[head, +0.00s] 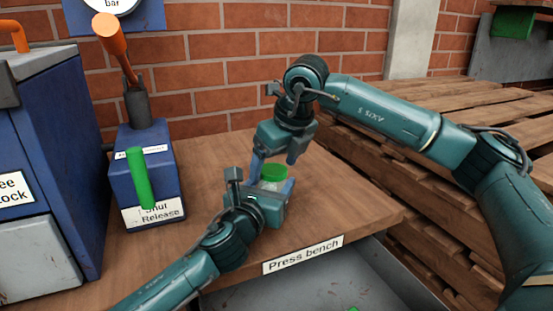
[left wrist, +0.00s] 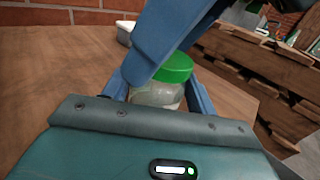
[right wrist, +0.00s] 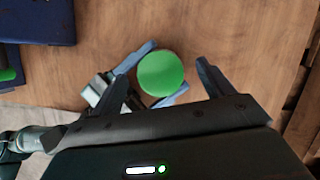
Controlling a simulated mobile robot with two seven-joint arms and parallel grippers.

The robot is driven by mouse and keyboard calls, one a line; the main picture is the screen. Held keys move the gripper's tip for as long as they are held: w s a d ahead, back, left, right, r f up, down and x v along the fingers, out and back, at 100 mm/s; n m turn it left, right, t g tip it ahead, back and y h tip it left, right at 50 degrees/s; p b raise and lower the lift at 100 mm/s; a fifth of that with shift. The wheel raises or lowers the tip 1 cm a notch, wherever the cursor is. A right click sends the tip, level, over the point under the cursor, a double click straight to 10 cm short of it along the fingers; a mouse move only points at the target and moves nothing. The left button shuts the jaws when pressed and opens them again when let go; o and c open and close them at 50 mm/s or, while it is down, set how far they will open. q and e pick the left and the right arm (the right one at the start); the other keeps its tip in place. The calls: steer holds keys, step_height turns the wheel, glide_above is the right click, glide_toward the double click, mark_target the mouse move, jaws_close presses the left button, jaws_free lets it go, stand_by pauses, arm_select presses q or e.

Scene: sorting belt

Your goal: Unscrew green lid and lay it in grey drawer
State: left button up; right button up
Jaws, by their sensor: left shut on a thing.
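A clear jar with a green lid (head: 272,171) stands upright on the wooden bench. The lid sits on the jar's top. My left gripper (head: 268,188) is shut around the jar body (left wrist: 157,96), below the lid. My right gripper (head: 274,166) points down from above, open, with its fingers on either side of the lid. In the right wrist view the round lid (right wrist: 161,74) lies between the open fingers, with a gap at the right finger. The grey drawer (head: 290,291) is open below the bench's front edge, and a small green thing shows inside it.
A blue box (head: 150,185) with a green lever (head: 140,178) and an orange-handled lever (head: 117,48) stands left on the bench. A large blue cabinet (head: 60,150) is at the far left. Wooden pallets (head: 425,115) are stacked at right. A brick wall is behind.

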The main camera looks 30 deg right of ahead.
steer(key=c, duration=1.4)
